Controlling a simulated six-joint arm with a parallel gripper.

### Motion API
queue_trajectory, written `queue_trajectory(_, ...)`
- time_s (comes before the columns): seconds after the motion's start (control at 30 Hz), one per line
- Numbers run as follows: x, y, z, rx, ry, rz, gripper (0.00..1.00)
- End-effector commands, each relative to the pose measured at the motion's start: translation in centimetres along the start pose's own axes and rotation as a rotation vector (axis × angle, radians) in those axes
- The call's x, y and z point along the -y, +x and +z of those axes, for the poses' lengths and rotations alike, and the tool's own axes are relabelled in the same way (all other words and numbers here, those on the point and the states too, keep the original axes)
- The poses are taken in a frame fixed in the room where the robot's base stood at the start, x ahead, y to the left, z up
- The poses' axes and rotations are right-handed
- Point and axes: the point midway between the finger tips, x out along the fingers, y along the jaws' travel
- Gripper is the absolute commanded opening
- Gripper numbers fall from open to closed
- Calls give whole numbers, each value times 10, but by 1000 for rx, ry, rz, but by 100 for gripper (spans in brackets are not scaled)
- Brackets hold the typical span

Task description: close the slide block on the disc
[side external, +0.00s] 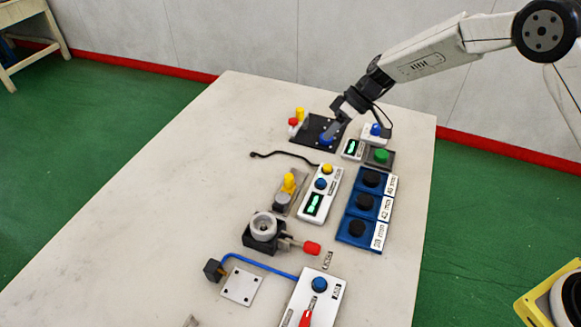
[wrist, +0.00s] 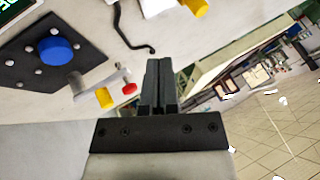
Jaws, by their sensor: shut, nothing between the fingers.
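My gripper (side external: 330,134) is at the far end of the table, over or beside a black plate (side external: 309,127) with a blue knob (side external: 326,141); contact cannot be told. In the wrist view its fingers (wrist: 158,68) are together and empty. The plate (wrist: 25,72) and blue knob (wrist: 57,49) lie left of them, with a grey fitting with yellow (wrist: 104,97) and red (wrist: 130,88) ends nearer. A grey round cup (side external: 263,223) sits on a black block (side external: 259,242) with a red-tipped rod (side external: 312,248). Which parts are the slide block and disc is unclear.
A blue tray (side external: 344,238) holds black discs (side external: 366,201). White button boxes (side external: 334,187) and a yellow-knobbed fixture (side external: 289,183) stand midtable. A blue hose (side external: 258,264) and a dark cable (side external: 285,153) lie on the table. The table's left part (side external: 180,200) is clear.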

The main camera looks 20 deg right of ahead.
Motion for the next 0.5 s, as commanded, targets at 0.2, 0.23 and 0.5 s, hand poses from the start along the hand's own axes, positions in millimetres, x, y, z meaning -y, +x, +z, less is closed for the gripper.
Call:
queue_trajectory(0.2,0,25,0,1,-1,-1,0)
queue_trajectory(0.23,0,29,0,1,-1,-1,0)
queue_trajectory(0.5,0,69,0,1,0,0,0)
